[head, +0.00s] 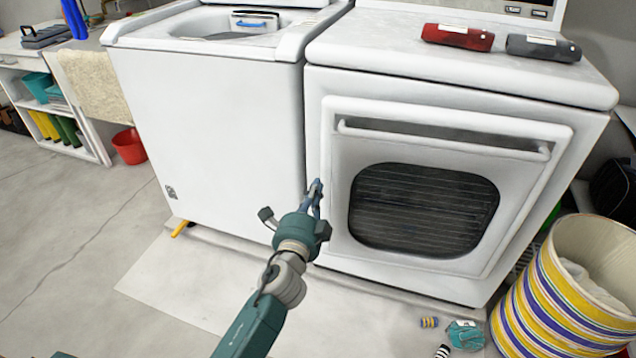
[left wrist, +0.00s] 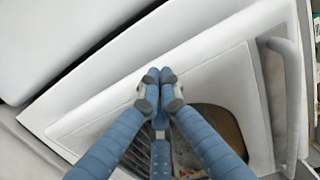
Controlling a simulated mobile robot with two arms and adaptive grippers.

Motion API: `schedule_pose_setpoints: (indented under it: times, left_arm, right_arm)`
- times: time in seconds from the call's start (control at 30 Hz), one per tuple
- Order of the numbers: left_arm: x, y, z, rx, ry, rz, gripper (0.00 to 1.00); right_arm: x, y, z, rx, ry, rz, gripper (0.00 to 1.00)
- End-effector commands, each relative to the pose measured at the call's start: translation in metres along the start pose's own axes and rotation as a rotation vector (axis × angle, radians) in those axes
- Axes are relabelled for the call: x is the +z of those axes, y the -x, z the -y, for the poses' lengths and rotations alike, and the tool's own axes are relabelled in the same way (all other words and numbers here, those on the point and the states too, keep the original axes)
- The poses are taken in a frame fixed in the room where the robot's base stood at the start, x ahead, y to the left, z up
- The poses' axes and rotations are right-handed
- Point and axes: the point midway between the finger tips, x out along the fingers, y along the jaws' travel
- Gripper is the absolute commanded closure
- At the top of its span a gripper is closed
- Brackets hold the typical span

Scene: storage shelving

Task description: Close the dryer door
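The dryer (head: 330,215) is the white machine on the right in the head view. Its door (head: 340,258) has a dark window (head: 424,208) and a bar handle (head: 440,140) along the top. The door looks flush or nearly flush with the front; I cannot tell if a small gap remains. My left gripper (head: 317,186) is at the door's left side, low in front of the dryer. In the left wrist view its fingertips (left wrist: 160,76) are together with nothing between them, over the white door (left wrist: 215,75). I cannot tell whether they touch it. My right gripper is not in view.
A white washer (head: 215,120) stands left of the dryer. A striped basket (head: 555,290) stands at the right, close to the dryer. Small items, including a teal one (head: 465,335), lie on the floor. Red (head: 458,37) and grey (head: 543,47) objects rest on the dryer top. Floor at left is clear.

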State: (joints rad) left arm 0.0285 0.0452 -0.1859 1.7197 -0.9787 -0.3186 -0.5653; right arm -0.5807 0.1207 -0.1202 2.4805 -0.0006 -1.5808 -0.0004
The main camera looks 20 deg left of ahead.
Motion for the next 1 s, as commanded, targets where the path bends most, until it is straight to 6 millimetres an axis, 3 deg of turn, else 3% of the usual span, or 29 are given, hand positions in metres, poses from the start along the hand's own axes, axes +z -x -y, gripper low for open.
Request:
schedule_pose_setpoints:
  times: [0.2, 0.67, 0.9, 1.0]
  left_arm:
    - [0.000, -0.025, 0.000, -0.001, 0.000, -0.001, 1.00]
    - [0.000, -0.030, 0.000, 0.000, 0.000, -0.004, 1.00]
    - [0.009, -0.070, 0.002, -0.003, -0.004, -0.063, 1.00]
    - [0.021, -0.076, -0.001, -0.001, 0.000, -0.049, 1.00]
  right_arm:
    - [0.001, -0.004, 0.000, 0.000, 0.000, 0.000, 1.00]
    - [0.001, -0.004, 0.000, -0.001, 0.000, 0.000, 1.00]
    - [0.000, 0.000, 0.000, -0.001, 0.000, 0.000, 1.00]
    - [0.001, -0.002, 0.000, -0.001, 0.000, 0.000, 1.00]
